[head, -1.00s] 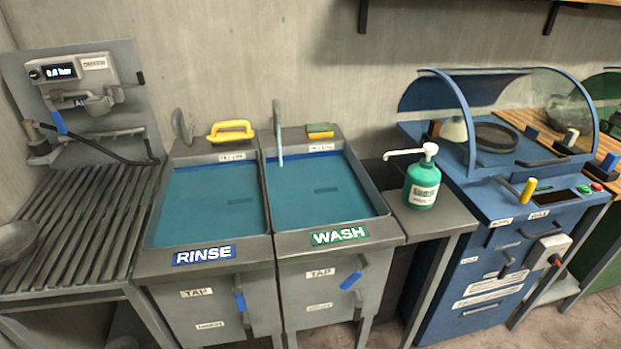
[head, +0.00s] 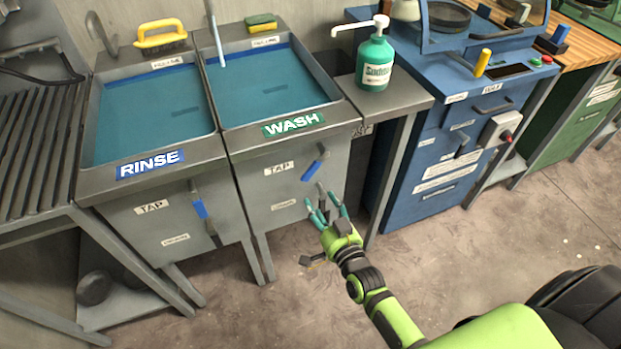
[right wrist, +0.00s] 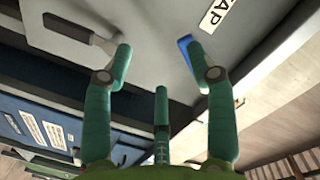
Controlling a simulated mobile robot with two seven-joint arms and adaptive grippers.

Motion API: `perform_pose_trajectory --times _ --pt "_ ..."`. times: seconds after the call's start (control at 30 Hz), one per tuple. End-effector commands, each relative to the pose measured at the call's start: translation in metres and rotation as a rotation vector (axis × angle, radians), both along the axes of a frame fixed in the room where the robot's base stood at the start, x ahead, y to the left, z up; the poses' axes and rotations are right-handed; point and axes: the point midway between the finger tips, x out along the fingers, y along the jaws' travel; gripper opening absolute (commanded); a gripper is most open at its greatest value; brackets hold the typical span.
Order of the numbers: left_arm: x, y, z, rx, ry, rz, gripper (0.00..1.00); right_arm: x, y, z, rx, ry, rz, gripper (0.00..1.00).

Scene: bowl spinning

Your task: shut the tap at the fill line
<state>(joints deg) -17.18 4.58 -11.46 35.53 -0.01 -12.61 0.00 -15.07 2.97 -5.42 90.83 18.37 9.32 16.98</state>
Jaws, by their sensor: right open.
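The WASH basin (head: 325,108) holds teal water. A pale upright spout or stream (head: 213,38) meets the water at its back left; I cannot tell which. A FILL LINE label (head: 265,41) is on its back edge. The wash tap's blue lever (head: 314,167) slants on the front panel beside a TAP label (head: 279,169). My right gripper (head: 326,209) is open and empty, just below that lever. In the right wrist view, the blue lever (right wrist: 187,50) is near the right-hand fingertip, and a grey handle (right wrist: 70,28) is near the left one. My left gripper is not in view.
The RINSE basin (head: 150,115), left, also holds water and has a blue tap lever (head: 200,208). A green soap pump bottle (head: 374,62) stands on the side shelf (head: 408,98). A blue cabinet (head: 430,160) stands right. The floor in front is mostly clear.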

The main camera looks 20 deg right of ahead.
Motion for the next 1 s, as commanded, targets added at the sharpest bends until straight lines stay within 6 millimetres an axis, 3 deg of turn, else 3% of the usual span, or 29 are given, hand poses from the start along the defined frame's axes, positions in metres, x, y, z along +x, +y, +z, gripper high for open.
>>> perform_pose_trajectory --times 0.1,0.2,0.6,0.97,1.0 --pt "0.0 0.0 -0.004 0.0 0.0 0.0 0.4 0.008 -0.003 0.03 0.046 -0.082 -0.018 0.57" --pt "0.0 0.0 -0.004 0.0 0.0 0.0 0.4 0.016 -0.004 0.038 0.055 -0.101 -0.02 0.57" --pt "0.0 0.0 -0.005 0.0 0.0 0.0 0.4 0.071 -0.002 0.037 0.051 -0.097 -0.02 0.57" --pt "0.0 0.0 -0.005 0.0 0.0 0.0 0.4 0.079 -0.001 0.036 0.051 -0.094 -0.019 0.57" --pt "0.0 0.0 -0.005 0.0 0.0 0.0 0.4 0.079 -0.001 0.036 0.051 -0.094 -0.019 0.53"
